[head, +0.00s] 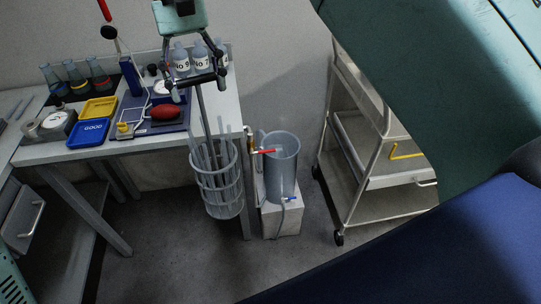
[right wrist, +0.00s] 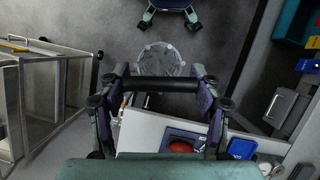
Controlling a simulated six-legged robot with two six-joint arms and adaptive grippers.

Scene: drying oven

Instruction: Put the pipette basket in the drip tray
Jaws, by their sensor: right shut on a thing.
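The pipette basket (head: 222,194) is a clear ringed basket with several long pipettes in it and a long upright rod. It hangs in front of the bench's right end, above the floor. My right gripper (head: 195,80) is above it, shut on the black crossbar at the top of the rod. In the right wrist view the crossbar (right wrist: 165,84) lies between the fingers, and the round basket (right wrist: 160,60) shows beyond it. I cannot pick out the drip tray for certain. My left gripper is not in the head view.
A clear cylinder (head: 281,165) with red and blue taps stands on a white block (head: 282,222) right of the basket. A wheeled white cart (head: 385,178) stands farther right. The bench (head: 75,153) holds bottles, flasks, a blue tray (head: 88,133) and a yellow tray (head: 99,108).

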